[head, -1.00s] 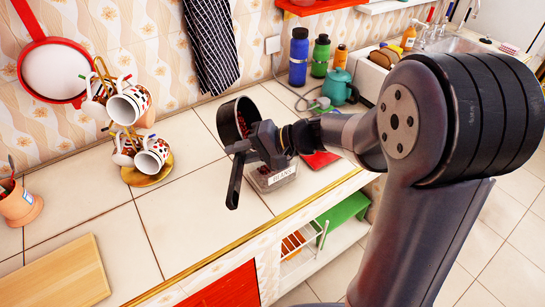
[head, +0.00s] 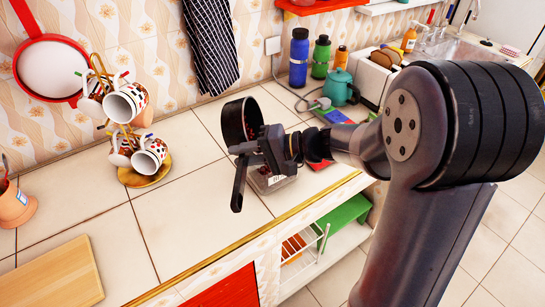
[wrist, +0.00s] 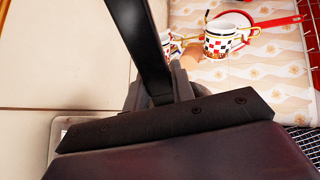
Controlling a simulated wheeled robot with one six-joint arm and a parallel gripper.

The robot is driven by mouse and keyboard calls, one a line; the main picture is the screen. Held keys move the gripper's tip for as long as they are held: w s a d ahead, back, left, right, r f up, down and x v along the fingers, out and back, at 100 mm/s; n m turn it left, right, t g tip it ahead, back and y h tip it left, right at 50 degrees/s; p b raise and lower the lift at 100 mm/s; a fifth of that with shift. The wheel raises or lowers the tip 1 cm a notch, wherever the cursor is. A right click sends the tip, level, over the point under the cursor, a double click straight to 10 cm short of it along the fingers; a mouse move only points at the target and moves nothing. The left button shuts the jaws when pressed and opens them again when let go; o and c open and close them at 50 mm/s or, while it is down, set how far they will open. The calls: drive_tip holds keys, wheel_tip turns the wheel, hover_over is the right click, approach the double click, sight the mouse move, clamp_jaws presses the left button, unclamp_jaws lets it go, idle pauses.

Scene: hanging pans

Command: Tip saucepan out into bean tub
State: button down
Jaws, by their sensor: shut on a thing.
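A pale corner at the lower left of the wrist view may be the tub's rim. I cannot see any beans falling.
A mug tree (head: 146,178) with several mugs stands left of the saucepan. A wooden board (head: 55,275) lies at the front left. A teal teapot (head: 341,88), bottles and a toaster stand behind to the right. The counter between the mug tree and tub is clear.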

sight(248, 156)
drive_tip(key=shift+d+f+y+b, duration=0.25)
drive_tip(key=shift+d+y+b, duration=0.15)
drive_tip(key=shift+d+b, duration=0.15)
drive_tip(key=shift+d+f+y+b, duration=0.25)
drive_tip(key=shift+d+y+b, duration=0.15)
drive_tip(key=shift+b, duration=0.15)
drive_tip(key=shift+s+d+r+y+b, duration=0.15)
drive_tip(key=shift+d+y+b, duration=0.6)
drive_tip(key=shift+b, duration=1.5)
drive_tip(key=shift+s+d+t+y+b, duration=0.15)
drive_tip(key=shift+d+y+b, duration=0.3)
drive_tip(key=shift+y+b, duration=0.85)
drive_tip(key=shift+d+t+y+b, duration=0.25)
drive_tip(key=shift+d+y+b, duration=0.25)
drive_tip(key=shift+b, duration=1.45)
drive_tip(key=shift+d+y+b, duration=0.35)
drive_tip(key=shift+y+b, duration=0.3)
drive_tip(key=shift+b, duration=0.6)
drive_tip(key=a+h+p, duration=0.1)
drive_tip(key=h+p, duration=0.1)
drive_tip(key=p, duration=0.2)
drive_tip(key=a+h+p, duration=0.1)
drive_tip(key=h+p, duration=0.1)
drive_tip(key=p, duration=0.1)
drive_tip(key=shift+a+p, duration=0.3)
drive_tip(key=shift+p, duration=0.1)
drive_tip(key=shift+r, duration=0.1)
drive_tip(key=shift+a+p, duration=0.1)
drive_tip(key=shift+p, duration=0.3)
